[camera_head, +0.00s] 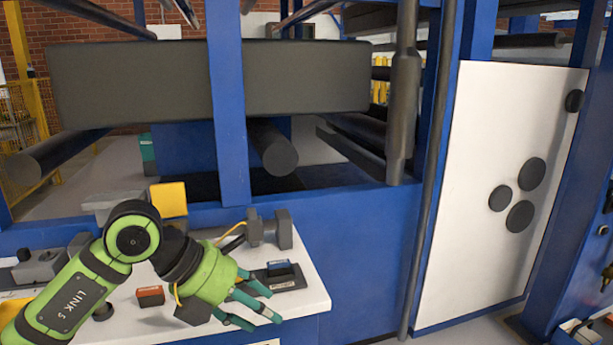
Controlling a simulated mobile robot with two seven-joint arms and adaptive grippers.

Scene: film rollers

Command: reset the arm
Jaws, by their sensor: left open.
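My left arm (72,300), green and black, comes in from the lower left over the white worktop. Its left gripper (262,306), with teal fingers, is open near the worktop's right front edge. The fingers point right and down, with no object seen between them. A black block with a blue top (280,270) sits in a dark tray just behind the fingers; I cannot tell the exact gap. My right gripper is not in view.
Behind stands a blue machine frame (370,240) with dark rollers (272,148). A white door (490,200) is at right.

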